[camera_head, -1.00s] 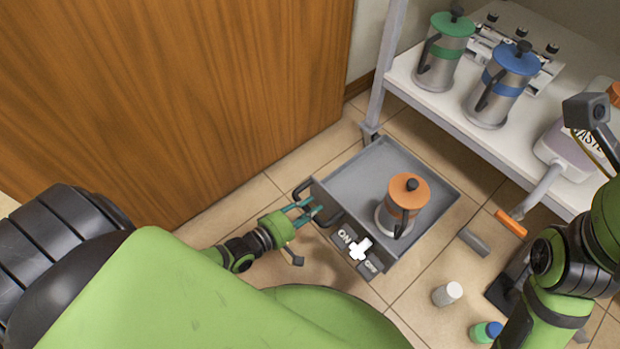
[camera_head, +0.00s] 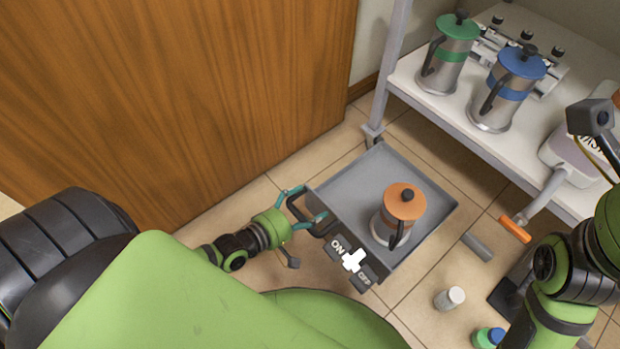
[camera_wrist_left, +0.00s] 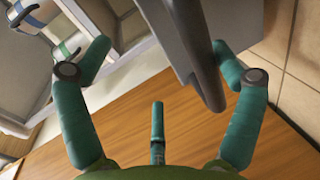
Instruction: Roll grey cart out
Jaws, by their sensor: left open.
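The grey cart (camera_head: 350,190) is a low tray on the floor, partly beside the white shelf, with an orange-lidded metal canister (camera_head: 400,212) standing in it. Its near side has a dark handle (camera_head: 308,220) and an ON/OFF panel (camera_head: 350,262). My left gripper (camera_head: 303,204) is open at the handle, its teal fingers spread on either side of it. In the left wrist view the handle bar (camera_wrist_left: 205,70) lies between the open fingers, nearer the right one. My right arm (camera_head: 575,265) is at the right edge; its gripper cannot be made out clearly.
A white shelf (camera_head: 430,95) holds green and blue canisters (camera_head: 505,88) and a waste jug (camera_head: 570,150). A wooden panel (camera_head: 170,90) stands at the left. A white bottle (camera_head: 449,298), a green-and-blue bottle (camera_head: 487,337) and a grey cylinder (camera_head: 477,246) are on the floor at right.

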